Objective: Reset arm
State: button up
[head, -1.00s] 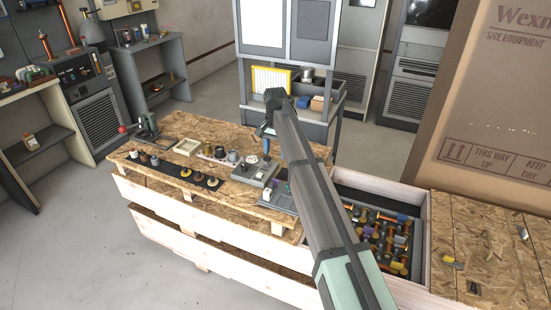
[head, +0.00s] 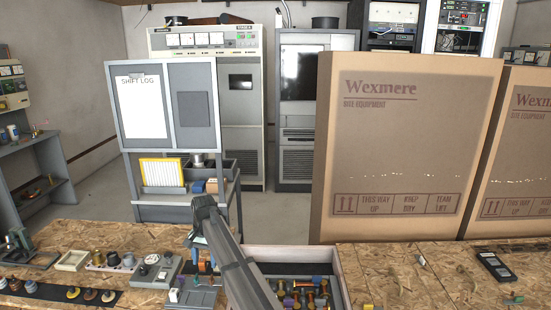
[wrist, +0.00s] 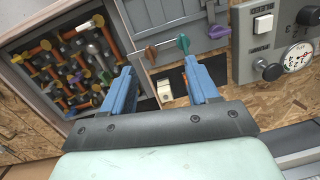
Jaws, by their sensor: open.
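My gripper (wrist: 163,92) shows in the wrist view with its two blue fingers spread apart and nothing between them. It is over the wooden bench top (wrist: 225,68). In the head view my arm reaches forward from the bottom middle. The gripper end (head: 198,240) is small there and partly hidden by the arm.
A bin of orange-ended parts (head: 303,290) lies right of my arm. It also shows in the wrist view (wrist: 70,65). A grey device with a gauge (wrist: 298,57) is near the gripper's right side. Tall cardboard boxes (head: 405,140) stand behind the bench. A shift-log stand (head: 190,130) is behind the gripper.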

jog(key=s+d+f+g, duration=0.4)
jog(key=s+d+f, duration=2.5)
jog(key=d+f, duration=0.4)
jog(key=s+d+f, duration=0.3)
jog(key=s, duration=0.4)
jog(key=s+d+f+n+g, duration=0.1)
jog(key=s+d+f, duration=0.3)
jog(key=s, duration=0.3)
jog(key=s+d+f, duration=0.3)
jog(key=s, duration=0.5)
jog(key=shift+d+f+g+h, duration=0.15)
jog(key=shift+d+g+h, duration=0.1)
jog(key=shift+g+h, duration=0.15)
